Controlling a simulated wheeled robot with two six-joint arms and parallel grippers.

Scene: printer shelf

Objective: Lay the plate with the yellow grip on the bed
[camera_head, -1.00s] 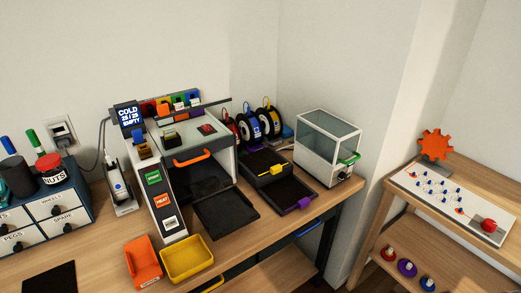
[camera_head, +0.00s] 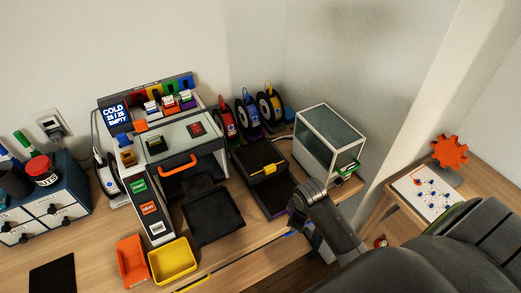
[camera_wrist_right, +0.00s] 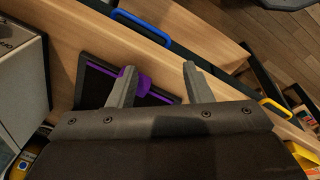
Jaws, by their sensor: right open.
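The dark plate with the yellow grip (camera_head: 265,168) lies on a dark stand right of the printer in the head view. A second dark plate with a purple grip lies in front of it; the wrist view shows this plate (camera_wrist_right: 93,88) and its purple grip (camera_wrist_right: 145,83). My right gripper (camera_head: 300,200) is over the purple-grip plate's area, open and empty. In the wrist view its fingers (camera_wrist_right: 159,66) stand apart, the left one overlapping the purple grip; contact cannot be told. The printer's dark bed (camera_head: 213,220) juts out at its front. My left gripper is out of view.
The printer (camera_head: 150,200) has an orange handle (camera_head: 178,168) above the bed. A glass-walled box (camera_head: 328,140) stands right of the plates. Yellow (camera_head: 172,262) and orange (camera_head: 131,262) bins sit in front of the printer. Spools (camera_head: 246,119) stand behind. A blue drawer handle (camera_wrist_right: 143,27) is close.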

